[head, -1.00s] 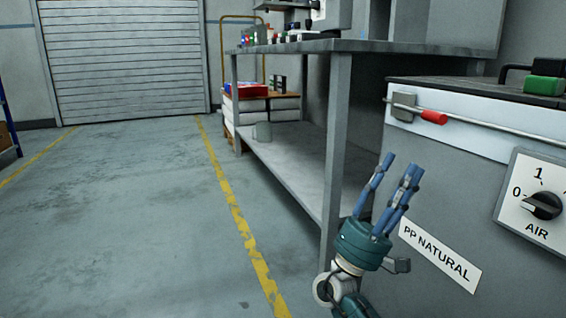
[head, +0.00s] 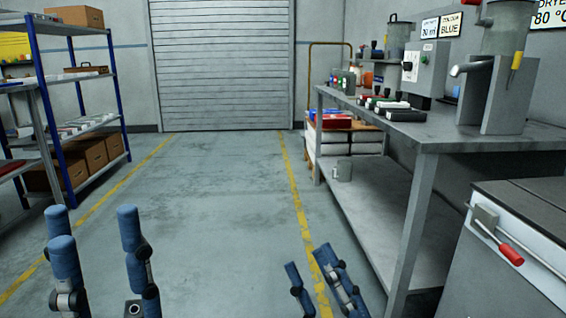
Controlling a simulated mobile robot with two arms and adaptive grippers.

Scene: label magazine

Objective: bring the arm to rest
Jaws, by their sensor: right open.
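My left gripper (head: 94,214) stands at the bottom left of the head view, its blue fingers pointing up with a clear gap between them. It is open and empty. My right gripper (head: 307,259) is at the bottom centre, in front of the floor and the yellow line. Its blue fingers point up and lean left; they are apart and hold nothing. The palms and wrists of both grippers are below the picture's edge.
A grey workbench (head: 440,138) with a lower shelf stands at the right. A grey cabinet (head: 500,270) with a red-handled latch (head: 511,254) is at the lower right. A blue-posted rack (head: 117,95) stands at the left. The floor (head: 215,215) between is clear up to the shutter (head: 222,65).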

